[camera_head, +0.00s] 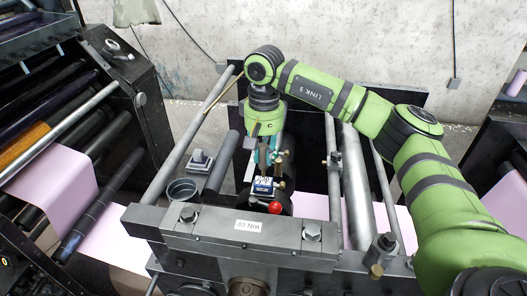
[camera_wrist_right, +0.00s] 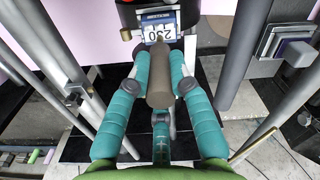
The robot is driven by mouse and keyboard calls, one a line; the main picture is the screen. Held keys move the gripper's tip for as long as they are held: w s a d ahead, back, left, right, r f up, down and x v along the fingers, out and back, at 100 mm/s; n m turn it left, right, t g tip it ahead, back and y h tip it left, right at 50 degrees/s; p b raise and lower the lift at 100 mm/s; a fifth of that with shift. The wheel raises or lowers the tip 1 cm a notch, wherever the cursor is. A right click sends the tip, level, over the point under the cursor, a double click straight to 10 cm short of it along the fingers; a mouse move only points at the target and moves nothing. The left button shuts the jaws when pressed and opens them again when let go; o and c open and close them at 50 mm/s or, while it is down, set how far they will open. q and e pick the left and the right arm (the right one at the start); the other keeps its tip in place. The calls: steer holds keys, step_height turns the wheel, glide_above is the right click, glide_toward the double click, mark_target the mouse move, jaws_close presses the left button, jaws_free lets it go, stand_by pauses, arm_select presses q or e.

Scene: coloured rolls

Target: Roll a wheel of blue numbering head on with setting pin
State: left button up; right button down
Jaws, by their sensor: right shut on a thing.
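The blue numbering head (camera_head: 263,187) sits on the press bar in the middle of the head view, with white number wheels in its window. In the right wrist view the numbering head (camera_wrist_right: 157,17) is at the top, its wheels showing dark digits upside down. My right gripper (camera_head: 270,157) is just behind and above it. Its teal fingers (camera_wrist_right: 160,82) are shut on the grey-brown handle of the setting pin (camera_wrist_right: 160,75). The pin's thin tip points at the wheels; I cannot tell whether it touches them. My left gripper is not in view.
A red knob (camera_head: 275,207) stands right in front of the numbering head. A grey cup (camera_head: 182,191) and a small grey block (camera_head: 200,161) lie to the left. Metal rollers (camera_head: 355,185) and a heavy crossbar (camera_head: 230,228) surround the spot.

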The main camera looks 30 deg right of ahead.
steer(key=shift+s+f+b, duration=0.1)
steer(key=shift+f+b, duration=0.3)
steer(key=shift+f, duration=0.25)
stand_by(1.1)
steer(key=shift+r+p, duration=2.5)
steer(key=shift+r, duration=1.15)
steer(key=shift+f, duration=0.15)
steer(key=shift+f+b, duration=2.1)
steer(key=shift+f, duration=0.75)
steer(key=shift+f+b, duration=0.4)
steer(key=shift+f, duration=0.25)
steer(key=shift+r+p, duration=2.4)
steer(key=shift+r, duration=1.2)
